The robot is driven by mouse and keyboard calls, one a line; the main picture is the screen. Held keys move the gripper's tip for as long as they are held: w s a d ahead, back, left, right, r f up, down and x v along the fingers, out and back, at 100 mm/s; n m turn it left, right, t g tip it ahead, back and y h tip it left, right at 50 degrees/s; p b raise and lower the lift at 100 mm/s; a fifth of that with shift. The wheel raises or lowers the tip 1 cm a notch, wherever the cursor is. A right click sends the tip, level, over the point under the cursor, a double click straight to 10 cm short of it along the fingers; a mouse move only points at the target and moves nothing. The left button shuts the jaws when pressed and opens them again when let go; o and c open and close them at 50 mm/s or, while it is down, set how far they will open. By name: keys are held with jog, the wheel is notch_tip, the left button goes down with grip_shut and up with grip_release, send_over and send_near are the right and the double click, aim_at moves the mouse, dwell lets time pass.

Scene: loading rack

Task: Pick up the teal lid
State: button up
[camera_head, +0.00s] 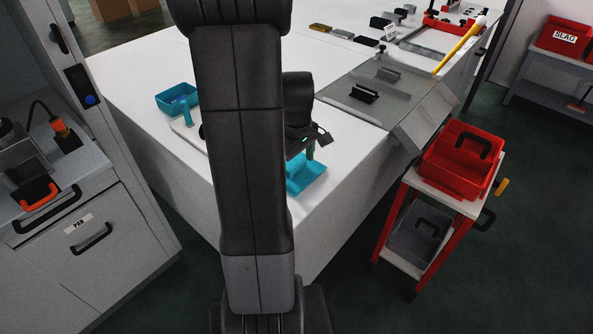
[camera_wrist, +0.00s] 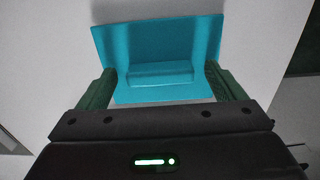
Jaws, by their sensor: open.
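The teal lid (camera_wrist: 160,35) is in the wrist view, a teal piece with raised sides and a block-shaped handle (camera_wrist: 160,74) in its middle. In the head view a teal piece, apparently this lid (camera_head: 306,176), lies near the front corner of the white table, partly hidden by my arm. My gripper (camera_wrist: 163,85) is open, with its green fingers on the left and right of the handle and a gap visible at each side. In the head view a fingertip of my gripper (camera_head: 310,150) shows just above the lid. Contact cannot be told.
Another teal open piece (camera_head: 177,93) lies at the table's left, by a pale flat object. A grey metal plate (camera_head: 372,88) is at the right edge. A red cart with a red bin (camera_head: 450,180) stands right of the table. The white table (camera_head: 135,75) has clear room.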

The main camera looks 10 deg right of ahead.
aim_at(296, 164)
jog(key=c, duration=1.1)
notch_tip(296, 164, up, 10)
jog(key=shift+r, duration=0.1)
